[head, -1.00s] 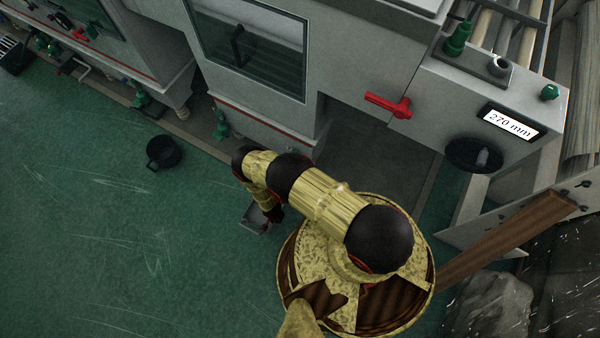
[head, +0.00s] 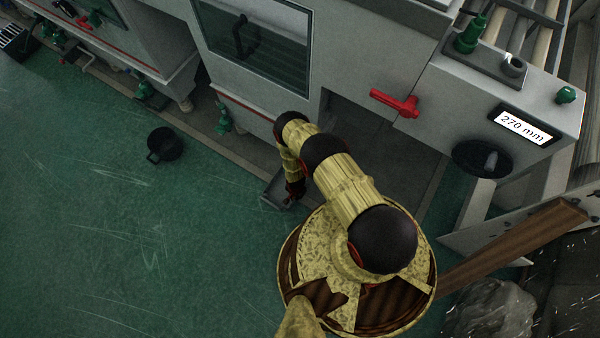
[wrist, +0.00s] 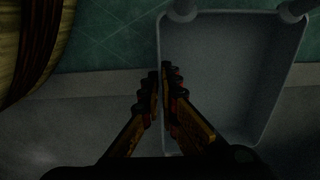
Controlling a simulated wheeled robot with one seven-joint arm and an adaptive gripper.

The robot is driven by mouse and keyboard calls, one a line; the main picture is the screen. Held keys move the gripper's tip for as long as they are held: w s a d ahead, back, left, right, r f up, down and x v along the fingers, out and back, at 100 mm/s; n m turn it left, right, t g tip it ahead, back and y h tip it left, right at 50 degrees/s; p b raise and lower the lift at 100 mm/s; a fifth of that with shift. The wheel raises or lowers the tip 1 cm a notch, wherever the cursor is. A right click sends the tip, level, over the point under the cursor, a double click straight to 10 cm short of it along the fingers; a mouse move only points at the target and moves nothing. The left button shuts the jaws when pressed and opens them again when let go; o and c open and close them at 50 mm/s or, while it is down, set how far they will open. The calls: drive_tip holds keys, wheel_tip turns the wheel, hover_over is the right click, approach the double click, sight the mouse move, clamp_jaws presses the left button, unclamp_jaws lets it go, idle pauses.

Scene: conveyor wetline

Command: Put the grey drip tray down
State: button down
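The grey drip tray (wrist: 235,70) fills the right half of the wrist view. In the head view only a small part of the tray (head: 273,190) shows beside my gripper (head: 294,190), low near the foot of the machine. In the wrist view my gripper (wrist: 162,88) has one finger on each side of the tray's left wall and looks shut on it. My arm hides part of the tray in the head view. I cannot tell whether the tray touches the floor.
The machine (head: 350,60) has a dark recess (head: 375,150) low down, right of my arm. A red handle (head: 396,102) sticks out above it. A black pan (head: 164,144) stands on the green floor at left, with open floor around it. A brown plank (head: 515,240) lies at right.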

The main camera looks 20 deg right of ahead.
drive_tip(key=shift+w+d, duration=0.3)
drive_tip(key=shift+d, duration=0.1)
drive_tip(key=shift+w+d+b, duration=0.45)
drive_tip(key=shift+w+d, duration=0.35)
drive_tip(key=shift+d, duration=0.25)
drive_tip(key=shift+d+f+b, duration=0.25)
drive_tip(key=shift+f+b, duration=0.3)
drive_tip(key=shift+f, duration=0.3)
drive_tip(key=shift+w+r, duration=0.1)
drive_tip(key=shift+f+b, duration=0.5)
drive_tip(key=shift+f, duration=0.1)
drive_tip(key=c, duration=2.4)
unclamp_jaws()
drive_tip(key=o, duration=0.4)
drive_tip(key=shift+c, duration=0.2)
